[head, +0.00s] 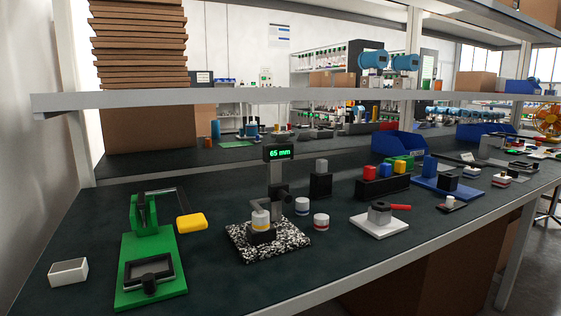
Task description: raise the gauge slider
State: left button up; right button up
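The height gauge stands on a speckled granite base (245,250) near the middle of the bench. Its grey upright column (276,175) carries a display (279,152) reading "65 mm" in green. The dark gauge slider (281,193) sits low on the column, with an arm reaching left. Neither of my grippers is in view.
Two banded pucks (302,206) (321,222) and a white plate (366,227) with a red-handled clamp are to the right. A shelf (230,97) runs above.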

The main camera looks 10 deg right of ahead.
aim_at(278, 191)
jog(key=i+l+u, duration=0.35)
jog(key=l, duration=0.2)
jog(key=i+l+u, duration=0.15)
jog(key=l, duration=0.15)
jog(key=l+u, duration=0.15)
jog(key=l, duration=0.2)
jog(key=i, duration=0.05)
